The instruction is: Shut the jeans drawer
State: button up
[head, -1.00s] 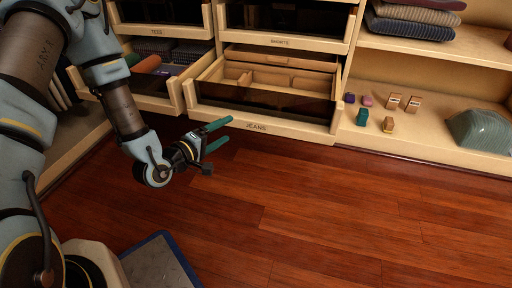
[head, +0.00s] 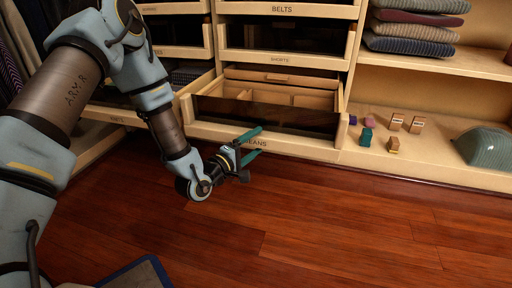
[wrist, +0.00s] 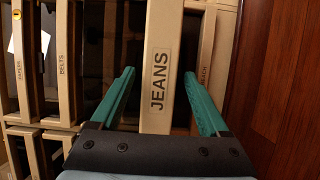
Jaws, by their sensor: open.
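In the wrist view the drawer front (wrist: 157,70) runs between the two green fingers of my gripper (wrist: 160,95), which are spread wide. The fingers are apart and hold nothing. I cannot tell whether they touch the front.
To the right, a low shelf holds small boxes (head: 396,121) and a grey-green cap (head: 484,146). Folded knitwear (head: 410,45) is stacked higher. The wooden floor (head: 340,230) in front is clear.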

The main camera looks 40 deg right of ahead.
jog(key=shift+d, duration=0.35)
jog(key=shift+c, duration=0.3)
grip_shut()
dwell(1.0)
